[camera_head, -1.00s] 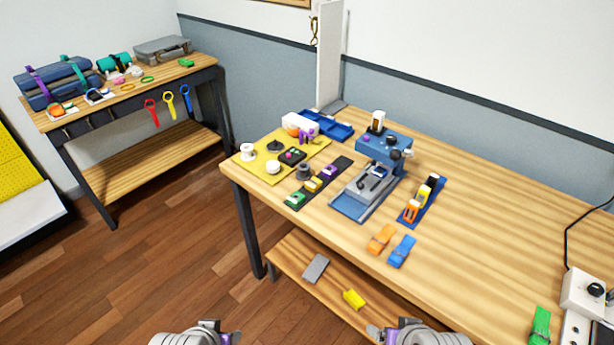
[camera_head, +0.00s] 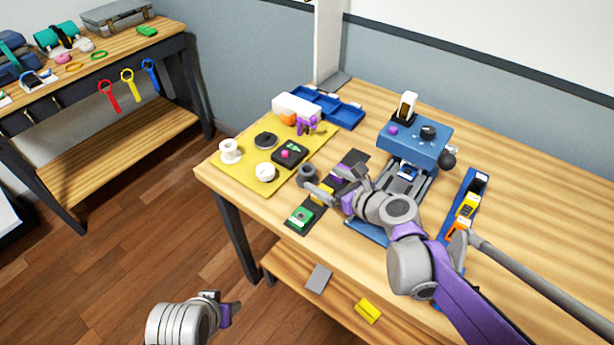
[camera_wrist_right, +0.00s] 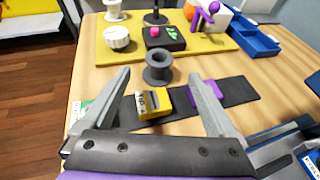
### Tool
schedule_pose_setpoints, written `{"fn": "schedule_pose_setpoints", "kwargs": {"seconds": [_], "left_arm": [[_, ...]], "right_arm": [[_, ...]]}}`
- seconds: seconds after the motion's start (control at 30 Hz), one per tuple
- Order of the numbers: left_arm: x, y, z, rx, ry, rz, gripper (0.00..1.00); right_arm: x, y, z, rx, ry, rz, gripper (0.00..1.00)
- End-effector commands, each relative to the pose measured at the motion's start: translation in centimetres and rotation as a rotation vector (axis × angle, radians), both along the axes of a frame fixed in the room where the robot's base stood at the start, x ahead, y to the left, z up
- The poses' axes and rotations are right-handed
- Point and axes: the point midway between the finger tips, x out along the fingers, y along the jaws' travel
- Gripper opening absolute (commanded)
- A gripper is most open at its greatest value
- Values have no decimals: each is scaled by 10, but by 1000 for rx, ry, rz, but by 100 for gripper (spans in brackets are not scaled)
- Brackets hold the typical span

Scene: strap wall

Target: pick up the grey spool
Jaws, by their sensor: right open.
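The grey spool (camera_head: 307,174) stands upright on the wooden table, between the yellow mat and the dark strip. In the right wrist view the grey spool (camera_wrist_right: 159,68) shows just beyond my right fingertips, roughly centred between them. My right gripper (camera_head: 333,179) is open and empty above the dark strip, with the spool just ahead of its fingertips and apart from them. My left gripper (camera_head: 226,306) is low, in front of the table and away from the spool; its jaw opening is not clear.
The dark strip (camera_head: 293,224) carries green, yellow and purple pieces below my right gripper. The yellow mat (camera_head: 236,181) holds a white spool (camera_head: 230,151), a white dial (camera_head: 266,172) and a black box (camera_head: 289,156). A blue machine (camera_head: 415,145) stands to the right, a blue tray (camera_head: 343,111) behind.

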Motion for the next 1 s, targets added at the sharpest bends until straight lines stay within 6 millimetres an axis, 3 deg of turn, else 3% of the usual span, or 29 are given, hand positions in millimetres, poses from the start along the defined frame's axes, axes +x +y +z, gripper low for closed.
{"fn": "schedule_pose_setpoints", "kwargs": {"seconds": [0.53, 0.87, 1.0], "left_arm": [[0, 0, -9, 0, 3, 0, 50], [0, 0, -9, 0, 3, 0, 50], [0, 0, -9, 0, 3, 0, 50]], "right_arm": [[45, 36, -30, -3, -1, 3, 93], [51, 39, -33, -4, -1, 2, 93], [51, 39, -33, -5, -1, 2, 70]]}}
